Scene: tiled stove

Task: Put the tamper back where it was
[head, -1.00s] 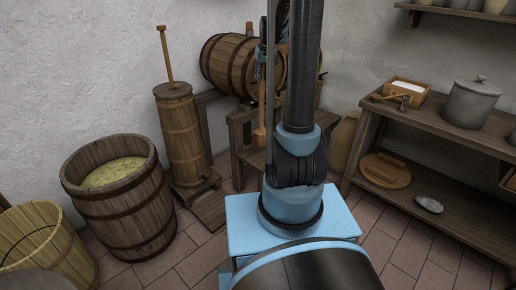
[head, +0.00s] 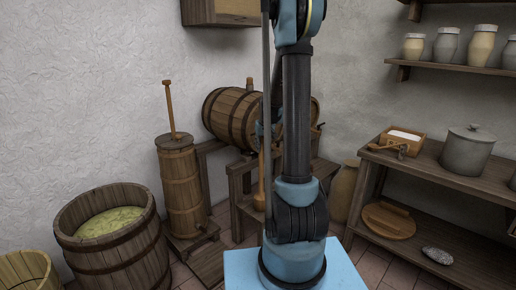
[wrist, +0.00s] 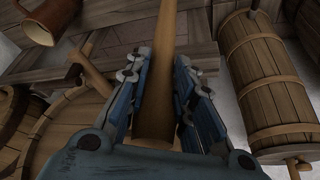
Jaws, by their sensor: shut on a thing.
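The tamper (head: 259,198) is a long wooden tool with a thicker lower end. In the head view it hangs upright in front of the keg stand, partly behind my arm. My gripper (head: 267,128) is shut on its shaft and is partly hidden by my arm. In the wrist view the wooden shaft (wrist: 160,65) runs between the two blue fingers of my gripper (wrist: 164,95). An open tub with pale green contents (head: 110,222) stands at the left, well apart from the tamper. The tamper's contact with anything below cannot be told.
A tall churn (head: 180,185) with an upright stick stands between the tub and the keg stand. A keg (head: 232,117) lies on the wooden stand (head: 240,180) behind my gripper. A bench (head: 450,180) with a grey pot (head: 467,152) is at the right.

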